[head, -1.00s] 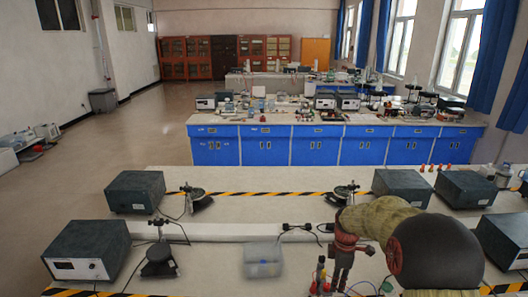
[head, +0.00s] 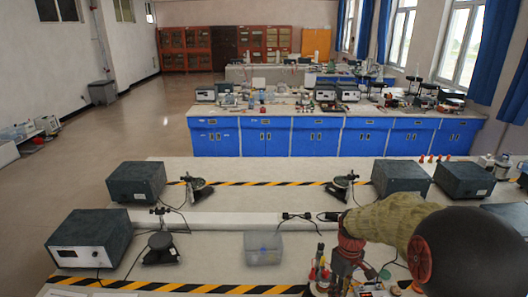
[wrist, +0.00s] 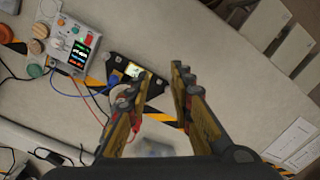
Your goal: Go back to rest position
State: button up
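My gripper (wrist: 160,85) shows in the wrist view with its two yellow-and-dark fingers apart and nothing between them. It hangs over the white bench top. In the head view my arm reaches in from the right, and the gripper end (head: 345,268) points down at the front of the bench. There it partly hides small red and yellow items. In the wrist view a dark board (wrist: 135,72) with a lit part lies beyond the fingertips, partly covered by the left finger.
A grey meter with a small screen (wrist: 75,45) and wires lies left of the gripper in the wrist view. A clear plastic box (head: 263,249) stands on the bench. Dark power boxes (head: 90,240) and (head: 137,181) stand at left. Bench space between them is partly clear.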

jog(key=s+a+r+m+t+b, duration=0.1)
jog(key=s+r+m+t+b, duration=0.1)
jog(key=s+b, duration=0.2)
jog(key=s+a+r+m+t+b, duration=0.2)
jog(key=s+b, duration=0.3)
jog(key=s, duration=0.6)
jog(key=s+a+r+m+t+b, duration=0.1)
jog(key=s+r+b, duration=0.3)
jog(key=s, duration=0.4)
jog(key=shift+s+a+m+t, duration=0.15)
jog(key=shift+a+m+t, duration=0.15)
jog(key=shift+m+t, duration=0.55)
jog(key=shift+o, duration=0.5)
jog(key=shift+r, duration=0.1)
